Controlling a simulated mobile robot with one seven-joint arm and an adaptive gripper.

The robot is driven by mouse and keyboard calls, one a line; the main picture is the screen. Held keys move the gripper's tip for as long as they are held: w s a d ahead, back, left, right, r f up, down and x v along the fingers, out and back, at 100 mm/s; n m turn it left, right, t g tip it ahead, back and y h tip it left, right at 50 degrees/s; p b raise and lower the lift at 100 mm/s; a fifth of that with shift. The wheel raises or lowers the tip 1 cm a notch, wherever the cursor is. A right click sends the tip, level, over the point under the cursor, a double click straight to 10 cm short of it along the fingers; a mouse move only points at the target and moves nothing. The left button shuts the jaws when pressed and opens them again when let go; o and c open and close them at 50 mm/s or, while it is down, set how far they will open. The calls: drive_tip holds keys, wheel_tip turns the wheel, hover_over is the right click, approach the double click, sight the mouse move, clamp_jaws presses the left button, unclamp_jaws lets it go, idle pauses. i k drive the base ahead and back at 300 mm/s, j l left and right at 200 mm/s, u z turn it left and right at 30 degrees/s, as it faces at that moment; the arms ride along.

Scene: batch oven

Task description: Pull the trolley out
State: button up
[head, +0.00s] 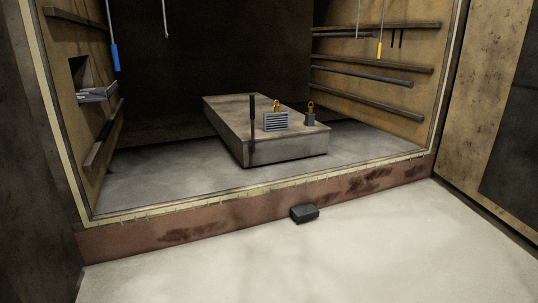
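A low, flat, box-shaped grey-brown body (283,148), which looks like the trolley, sits inside the open oven chamber on its grey floor. Its near end faces the opening, a little back from the sill. A dark upright bar (252,125) stands at its near left edge. A small grey ribbed block (276,122) and a smaller grey block (310,119), each with a yellow-orange loop on top, sit on its near end. Any wheels are hidden or too dark to tell. My gripper is not in view.
A rusty sill (260,213) runs across the opening. A small black block (304,213) lies against it on the pale floor (330,258), which is otherwise clear. Rails (372,98) line the walls. Blue-ended (115,57) and yellow-ended (379,50) rods hang above.

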sight(253, 104)
drive_tip(key=i+z, duration=0.1)
drive_tip(key=i, duration=0.85)
drive_tip(key=i+j, duration=0.1)
drive_tip(key=i, duration=0.8)
drive_tip(key=i+j+z, duration=0.15)
drive_tip(key=i, duration=0.8)
drive_tip(key=i+j+u, duration=0.2)
drive_tip(key=i, duration=0.3)
drive_tip(key=i+u, duration=0.2)
drive_tip(key=i, duration=0.35)
